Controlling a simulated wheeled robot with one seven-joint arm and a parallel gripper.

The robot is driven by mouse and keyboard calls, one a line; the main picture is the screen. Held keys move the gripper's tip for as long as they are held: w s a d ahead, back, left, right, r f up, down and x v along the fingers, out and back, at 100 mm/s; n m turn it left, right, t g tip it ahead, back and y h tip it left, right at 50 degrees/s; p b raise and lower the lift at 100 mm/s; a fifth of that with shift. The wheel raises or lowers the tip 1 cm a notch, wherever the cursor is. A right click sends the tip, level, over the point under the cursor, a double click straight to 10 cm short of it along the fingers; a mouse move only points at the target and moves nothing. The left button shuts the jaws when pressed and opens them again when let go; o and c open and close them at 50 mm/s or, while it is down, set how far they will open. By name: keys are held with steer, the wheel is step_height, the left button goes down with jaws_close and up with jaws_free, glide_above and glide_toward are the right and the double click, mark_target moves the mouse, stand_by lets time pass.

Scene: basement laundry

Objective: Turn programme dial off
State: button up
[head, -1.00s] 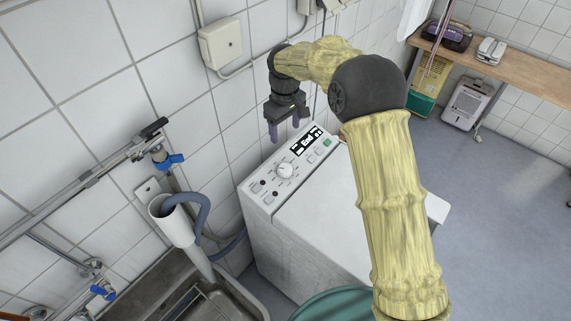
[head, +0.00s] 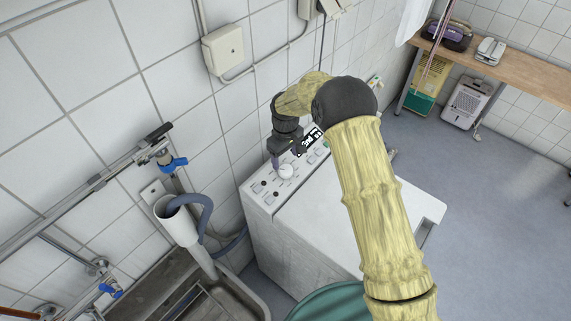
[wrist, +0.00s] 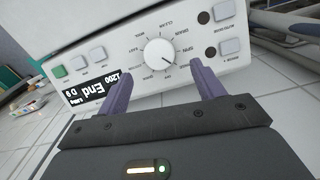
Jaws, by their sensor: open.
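The programme dial (wrist: 161,58) is a white round knob with a dark pointer line, ringed by printed labels, on the washing machine's panel. In the head view the dial (head: 286,171) sits just below my gripper (head: 285,160). In the wrist view my gripper (wrist: 158,88) is open, its purple fingers spread to either side of the dial, apart from it. The display (wrist: 91,95) reads "End" and "1200". The washing machine (head: 330,200) stands against the tiled wall.
Buttons (wrist: 97,54) lie on the panel beside the dial. A sink (head: 215,295) and a standpipe with a grey hose (head: 180,222) are left of the machine. A teal tub (head: 335,303) is in front.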

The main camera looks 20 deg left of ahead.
mark_target(286, 169)
step_height(286, 169, down, 6)
steer(key=shift+r+p, duration=0.1)
steer(key=shift+p, duration=0.65)
steer(key=shift+c, duration=0.5)
steer(key=c, duration=0.9)
